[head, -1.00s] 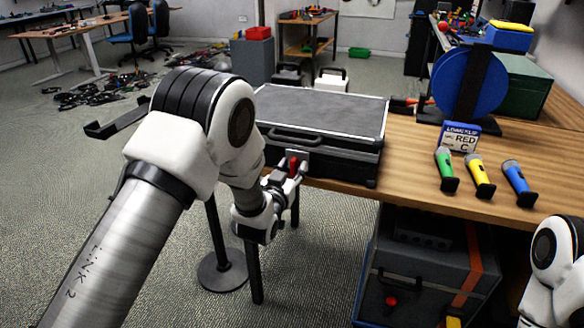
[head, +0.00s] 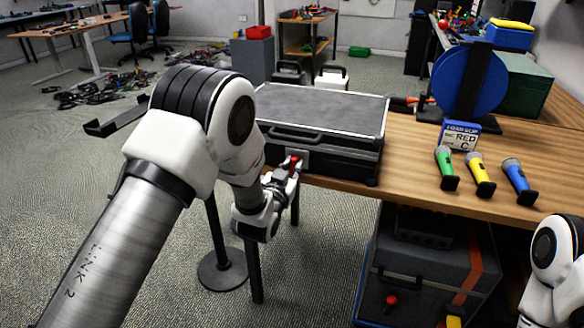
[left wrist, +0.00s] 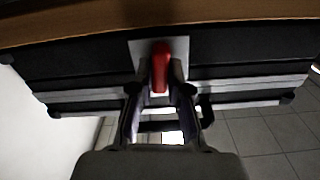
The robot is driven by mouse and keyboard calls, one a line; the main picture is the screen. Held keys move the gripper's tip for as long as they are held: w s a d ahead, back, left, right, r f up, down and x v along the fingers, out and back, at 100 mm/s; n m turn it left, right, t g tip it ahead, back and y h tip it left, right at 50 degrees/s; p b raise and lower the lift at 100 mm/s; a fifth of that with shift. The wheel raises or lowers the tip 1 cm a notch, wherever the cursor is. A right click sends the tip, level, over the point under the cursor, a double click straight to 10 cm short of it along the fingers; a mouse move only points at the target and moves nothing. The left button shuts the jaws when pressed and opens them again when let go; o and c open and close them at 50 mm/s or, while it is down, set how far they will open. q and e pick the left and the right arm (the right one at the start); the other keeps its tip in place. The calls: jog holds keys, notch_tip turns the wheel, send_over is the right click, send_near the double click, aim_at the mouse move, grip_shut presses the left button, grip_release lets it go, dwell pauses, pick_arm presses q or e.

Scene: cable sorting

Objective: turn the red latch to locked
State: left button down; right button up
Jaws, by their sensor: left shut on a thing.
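The red latch (head: 291,163) is on a light plate on the front of the black case (head: 335,112), which lies closed on the wooden table. In the left wrist view the red latch (left wrist: 160,64) stands out from its pale plate (left wrist: 138,50). My left gripper (head: 279,180) is at the case front, and its fingers (left wrist: 162,88) are shut on the red latch, one on each side. The fingers cover part of the latch in the head view. My right gripper is out of view; only a part of my right arm shows at the lower right.
A blue reel (head: 470,82) stands behind. A grey case (head: 430,270) is under the table.

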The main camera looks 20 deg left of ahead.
pick_arm(q)
jog(key=m+b, duration=0.1)
jog(key=m, duration=0.3)
jog(key=shift+d, duration=0.1)
jog(key=shift+d+f+m+b, duration=0.15)
jog(key=shift+m+b, duration=0.5)
jog(key=shift+m, duration=2.4)
jog(key=shift+f+m+b, duration=0.1)
jog(key=shift+m+b, duration=0.55)
jog(key=shift+m, duration=2.4)
jog(key=c, duration=1.1)
grip_release()
